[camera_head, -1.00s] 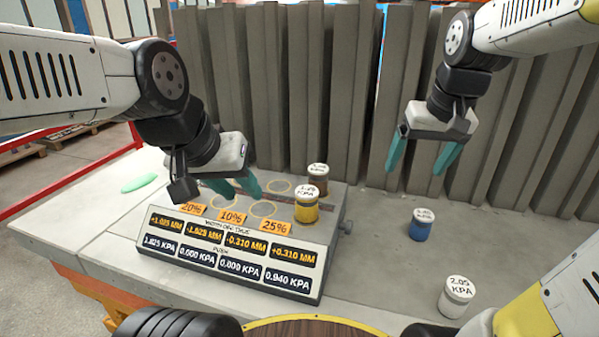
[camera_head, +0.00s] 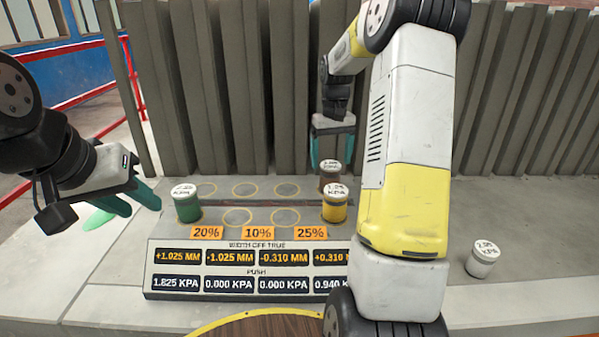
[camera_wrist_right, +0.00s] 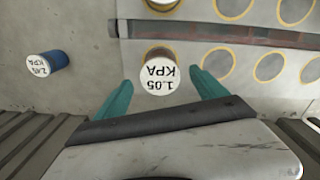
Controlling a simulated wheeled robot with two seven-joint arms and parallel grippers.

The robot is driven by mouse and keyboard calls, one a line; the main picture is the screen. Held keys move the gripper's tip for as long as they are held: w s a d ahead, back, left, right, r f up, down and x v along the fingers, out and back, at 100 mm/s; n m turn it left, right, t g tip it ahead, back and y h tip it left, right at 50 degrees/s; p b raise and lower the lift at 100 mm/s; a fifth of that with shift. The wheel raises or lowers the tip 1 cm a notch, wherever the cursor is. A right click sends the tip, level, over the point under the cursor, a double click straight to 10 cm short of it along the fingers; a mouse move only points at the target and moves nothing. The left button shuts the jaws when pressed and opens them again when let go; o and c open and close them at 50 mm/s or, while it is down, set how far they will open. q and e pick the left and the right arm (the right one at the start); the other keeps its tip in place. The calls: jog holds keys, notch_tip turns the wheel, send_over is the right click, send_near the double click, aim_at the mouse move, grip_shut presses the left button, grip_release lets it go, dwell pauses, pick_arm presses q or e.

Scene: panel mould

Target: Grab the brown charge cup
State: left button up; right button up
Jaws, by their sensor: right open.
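The brown charge cup (camera_head: 330,184) stands upright at the back right of the gauge board, behind the yellow cup. Its white lid reads 1.05 KPA in the right wrist view (camera_wrist_right: 160,76), where a strip of brown side shows. My right gripper (camera_head: 332,152) is open above and behind it. In the right wrist view the teal fingers of my right gripper (camera_wrist_right: 162,80) lie on either side of the lid, with visible gaps. My left gripper (camera_head: 132,205) is open and empty, left of the green cup.
A yellow cup (camera_head: 335,208) and a green cup (camera_head: 187,207) stand on the gauge board (camera_head: 250,219). A white cup (camera_head: 482,263) stands on the slab at right. A blue cup (camera_wrist_right: 56,61) shows in the right wrist view. Grey upright ribs (camera_head: 200,90) stand behind.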

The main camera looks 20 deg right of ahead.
aim_at(329, 179)
notch_tip(329, 179, down, 8)
jog(key=shift+w, duration=0.1)
dwell(0.4)
jog(key=shift+r, duration=0.1)
grip_shut()
